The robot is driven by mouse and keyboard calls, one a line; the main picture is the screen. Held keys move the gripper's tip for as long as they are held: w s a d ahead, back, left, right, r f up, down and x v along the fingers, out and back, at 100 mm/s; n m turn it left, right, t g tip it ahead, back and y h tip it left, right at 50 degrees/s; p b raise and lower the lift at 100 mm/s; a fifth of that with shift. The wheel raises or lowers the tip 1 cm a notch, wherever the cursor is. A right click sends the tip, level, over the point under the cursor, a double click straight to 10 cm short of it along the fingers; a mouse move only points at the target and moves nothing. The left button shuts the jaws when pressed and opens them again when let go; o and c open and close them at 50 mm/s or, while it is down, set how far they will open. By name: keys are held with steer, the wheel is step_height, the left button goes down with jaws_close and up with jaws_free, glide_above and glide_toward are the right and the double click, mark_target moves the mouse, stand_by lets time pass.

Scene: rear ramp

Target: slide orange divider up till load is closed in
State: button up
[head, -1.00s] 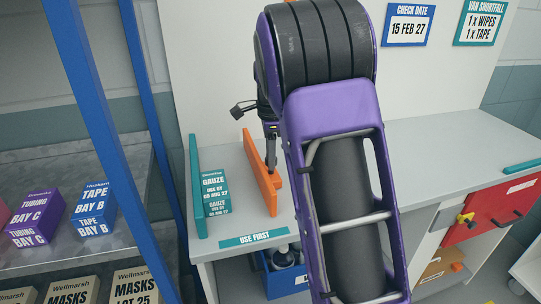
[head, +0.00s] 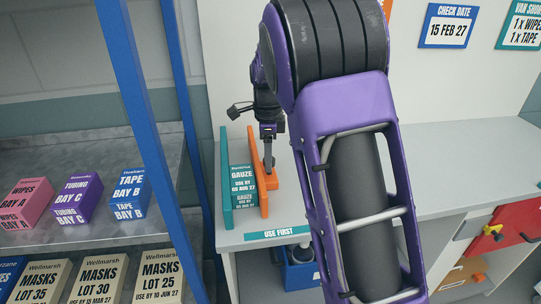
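The orange divider (head: 257,172) stands upright on the grey bench, just right of the gauze box (head: 243,185). The gauze box stands between it and a teal upright panel (head: 226,180) on the left. The divider appears to be against the box or nearly so; a thin gap cannot be ruled out. My gripper (head: 269,158) points down at the divider's right side, close to or touching it. Its fingers show as one narrow dark shape, so their opening is unclear. My purple arm covers the bench to the right.
A teal "USE FIRST" label (head: 277,233) is on the bench's front edge. A blue bin (head: 299,270) sits below. A blue rack post (head: 150,130) and shelf with boxes (head: 78,198) stand left. A red panel (head: 500,232) is at right.

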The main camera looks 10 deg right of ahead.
steer(key=shift+o, duration=1.1)
steer(key=shift+r, duration=0.1)
step_height(320, 180, up, 17)
steer(key=p, duration=0.2)
steer(key=shift+s+p, duration=0.4)
steer(key=shift+r, duration=0.1)
